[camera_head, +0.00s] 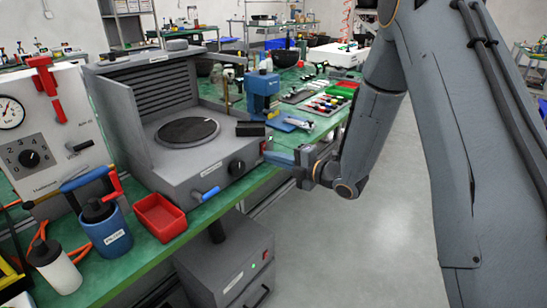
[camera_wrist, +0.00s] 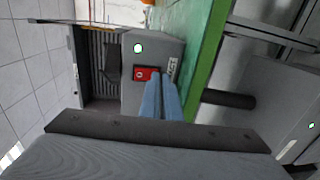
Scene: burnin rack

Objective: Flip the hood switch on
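The hood (camera_head: 192,178) is a grey unit with a louvred back and a round black plate, standing on the green bench. In the wrist view, its grey side panel (camera_wrist: 165,48) carries a red rocker switch (camera_wrist: 146,73) and a lit green lamp (camera_wrist: 138,48). A small label is beside the switch. My gripper (camera_head: 272,156) is at the right end of the hood. In the wrist view, my gripper's blue fingers (camera_wrist: 158,84) lie side by side, shut and empty, with their tips over or just before the switch's lower edge. I cannot tell whether they touch. The switch is not clear in the head view.
The hood's front has a black knob (camera_head: 237,168) and a blue-handled lever (camera_head: 206,194). A red bin (camera_head: 160,217) and a blue canister (camera_head: 105,228) stand at the left. A blue device (camera_head: 262,91) stands behind my gripper. A grey cabinet (camera_head: 228,270) is below the bench. The floor at right is open.

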